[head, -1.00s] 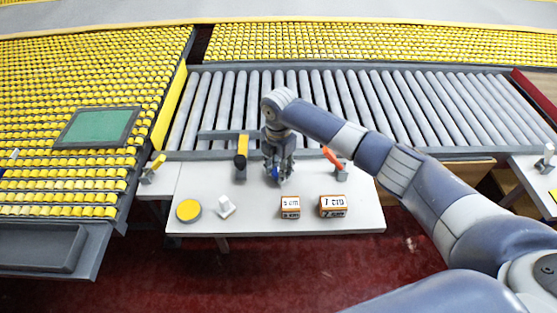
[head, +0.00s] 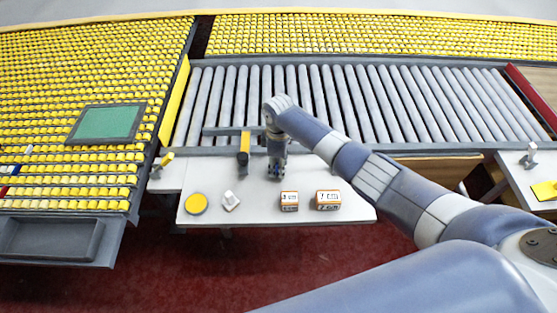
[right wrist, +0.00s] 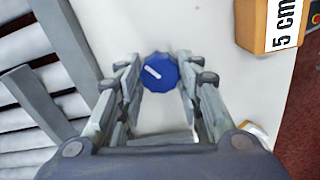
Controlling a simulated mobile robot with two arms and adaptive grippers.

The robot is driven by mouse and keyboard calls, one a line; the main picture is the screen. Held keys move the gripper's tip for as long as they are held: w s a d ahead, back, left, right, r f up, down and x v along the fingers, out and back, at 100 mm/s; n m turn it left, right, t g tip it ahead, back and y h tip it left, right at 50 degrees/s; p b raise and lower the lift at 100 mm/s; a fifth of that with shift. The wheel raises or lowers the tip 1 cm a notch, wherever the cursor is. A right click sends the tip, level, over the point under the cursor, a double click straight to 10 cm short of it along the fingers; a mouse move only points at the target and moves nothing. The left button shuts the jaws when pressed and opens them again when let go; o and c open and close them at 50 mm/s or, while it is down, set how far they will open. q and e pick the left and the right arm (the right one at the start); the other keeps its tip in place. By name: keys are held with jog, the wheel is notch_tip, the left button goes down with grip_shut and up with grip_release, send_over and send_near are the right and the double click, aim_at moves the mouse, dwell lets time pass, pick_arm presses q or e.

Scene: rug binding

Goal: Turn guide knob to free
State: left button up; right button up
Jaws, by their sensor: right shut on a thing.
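The guide knob (right wrist: 160,74) is blue and many-sided, with a white line on top that slants toward the upper left in the right wrist view. It stands on a white table (head: 330,172). My right gripper (head: 276,174) points down over the table in the head view. In the right wrist view its two fingers (right wrist: 160,82) stand on either side of the knob, shut on it. In the head view the gripper mostly hides the knob. My left gripper is not in view.
A yellow-and-black handle (head: 244,150) stands just left of the gripper. Two labelled boxes (head: 289,202) (head: 328,200), a white piece (head: 231,201) and a yellow disc (head: 196,204) lie along the front. The roller conveyor (head: 330,105) lies behind.

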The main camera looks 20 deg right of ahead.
jog(key=m+p, duration=0.2)
jog(key=m, duration=0.2)
jog(key=shift+r, duration=0.1)
jog(key=shift+m+p, duration=0.5)
jog(key=shift+m, duration=1)
jog(key=o, duration=1.1)
jog(key=shift+c, duration=0.2)
notch_tip(320, 180, up, 12)
